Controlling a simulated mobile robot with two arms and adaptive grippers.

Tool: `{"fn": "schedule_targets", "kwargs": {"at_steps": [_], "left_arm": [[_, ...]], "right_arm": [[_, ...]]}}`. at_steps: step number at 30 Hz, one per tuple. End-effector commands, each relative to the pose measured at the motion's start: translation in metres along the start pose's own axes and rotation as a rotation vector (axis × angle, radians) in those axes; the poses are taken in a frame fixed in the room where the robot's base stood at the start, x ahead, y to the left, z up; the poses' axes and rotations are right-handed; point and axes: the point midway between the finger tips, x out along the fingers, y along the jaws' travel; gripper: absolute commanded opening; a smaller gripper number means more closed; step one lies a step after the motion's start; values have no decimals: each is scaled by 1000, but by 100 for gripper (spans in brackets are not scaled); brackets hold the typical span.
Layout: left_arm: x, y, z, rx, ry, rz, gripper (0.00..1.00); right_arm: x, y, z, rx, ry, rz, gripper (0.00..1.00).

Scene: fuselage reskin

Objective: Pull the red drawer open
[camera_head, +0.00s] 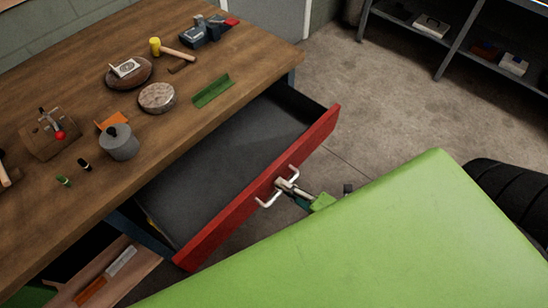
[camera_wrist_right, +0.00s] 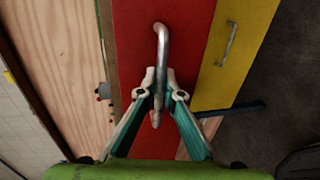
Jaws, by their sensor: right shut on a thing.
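The red drawer (camera_head: 262,190) is pulled out from under the wooden workbench, and its empty-looking dark interior shows in the head view. Its red front also fills the middle of the right wrist view (camera_wrist_right: 190,40). A silver bar handle (camera_head: 267,201) is fixed to the drawer front; it shows in the right wrist view too (camera_wrist_right: 162,50). My right gripper (camera_head: 284,184) is at the handle's middle. In the right wrist view its fingers (camera_wrist_right: 160,85) are shut on the handle bar from both sides. My left gripper is not in view.
The wooden workbench (camera_head: 60,95) holds a grey pot (camera_head: 119,142), a mallet (camera_head: 172,49), a vise (camera_head: 205,30) and other small items. A yellow drawer front (camera_wrist_right: 240,45) lies beside the red one. A shelf (camera_head: 450,40) stands at the back right, with open floor before it.

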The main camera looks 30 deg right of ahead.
Motion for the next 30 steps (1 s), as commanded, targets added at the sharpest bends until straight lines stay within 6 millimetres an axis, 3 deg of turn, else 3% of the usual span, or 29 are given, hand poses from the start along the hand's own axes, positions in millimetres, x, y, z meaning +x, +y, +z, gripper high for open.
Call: {"fn": "schedule_targets", "kwargs": {"at_steps": [5, 15, 20, 21, 30], "left_arm": [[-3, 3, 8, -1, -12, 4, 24], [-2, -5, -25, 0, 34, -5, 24], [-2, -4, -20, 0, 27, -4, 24], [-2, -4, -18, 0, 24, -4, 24], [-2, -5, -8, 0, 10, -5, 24]], "right_arm": [[-17, -2, 1, 1, -2, 2, 0], [-24, -4, 1, -1, -1, 4, 0], [-24, -4, 1, -1, -1, 4, 0], [-24, -4, 1, -1, -1, 4, 14], [-24, -3, 1, 0, -1, 5, 14]]}}
